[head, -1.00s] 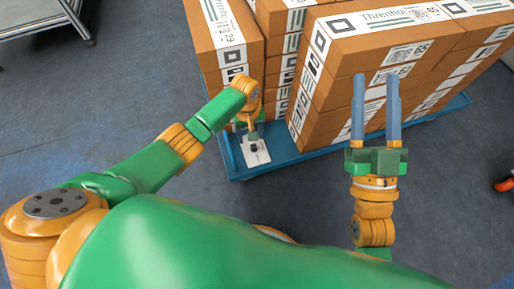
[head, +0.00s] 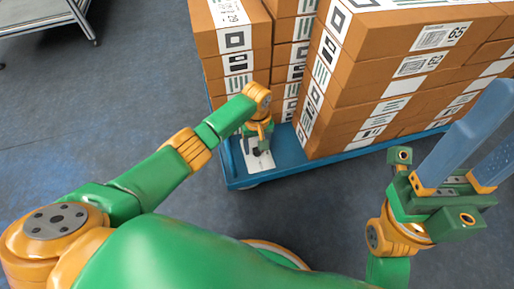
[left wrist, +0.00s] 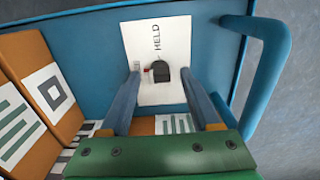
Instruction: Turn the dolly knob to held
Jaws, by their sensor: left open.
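The black dolly knob (left wrist: 159,72) sits on a white plate (left wrist: 158,30) in the left wrist view. The plate reads HELD at its top, and a small red mark shows beside the knob. The plate also shows in the head view (head: 248,150), partly covered by my left gripper (head: 258,143). My left gripper is open. Its two blue fingers (left wrist: 160,75) stand either side of the knob with gaps; I cannot tell how deep the tips reach. My right gripper (head: 485,135) is open and empty, at the right of the head view.
The blue dolly (head: 290,163) carries stacked brown boxes (head: 375,85) behind the plate. A blue handle bar (left wrist: 266,75) curves beside the plate. A metal cart (head: 45,15) stands at the far left. The floor left of the dolly is clear.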

